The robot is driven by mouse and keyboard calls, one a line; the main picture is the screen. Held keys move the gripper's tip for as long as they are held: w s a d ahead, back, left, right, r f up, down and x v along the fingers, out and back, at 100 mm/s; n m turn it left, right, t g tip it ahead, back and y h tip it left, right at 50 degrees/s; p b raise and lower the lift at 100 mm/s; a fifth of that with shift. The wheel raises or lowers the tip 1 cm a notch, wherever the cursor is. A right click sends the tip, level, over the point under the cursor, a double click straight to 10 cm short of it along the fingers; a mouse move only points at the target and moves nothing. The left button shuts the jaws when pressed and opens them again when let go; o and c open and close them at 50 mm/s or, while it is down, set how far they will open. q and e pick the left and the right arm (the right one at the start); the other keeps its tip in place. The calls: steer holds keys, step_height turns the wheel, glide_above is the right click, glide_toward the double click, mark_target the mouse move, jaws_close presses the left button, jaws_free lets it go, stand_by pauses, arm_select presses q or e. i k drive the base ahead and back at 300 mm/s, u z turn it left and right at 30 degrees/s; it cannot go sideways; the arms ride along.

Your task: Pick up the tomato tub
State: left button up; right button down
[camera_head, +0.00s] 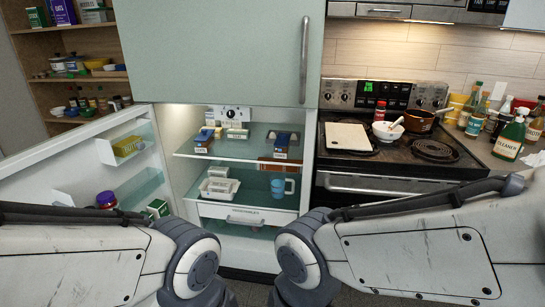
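I cannot single out a tomato tub for certain. The fridge (228,150) stands open, with its lower door swung out to the left. On its upper glass shelf are blue-and-brown packages at left and right and small pale boxes (237,132) in the middle. On its lower shelf a white tray (205,190) holds pale items, and a blue mug (279,188) stands at right. Neither gripper shows.
The fridge door (75,165) holds a yellow package (127,146) and a purple-lidded jar (106,200). At right, the stove (400,150) bears a cutting board (347,138), a bowl (387,131) and a copper pot (419,121). Bottles crowd the right counter. Stocked shelves stand at far left.

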mark_target(280, 152)
steer(key=u, duration=0.3)
steer(key=i, duration=1.55)
steer(key=u, duration=0.25)
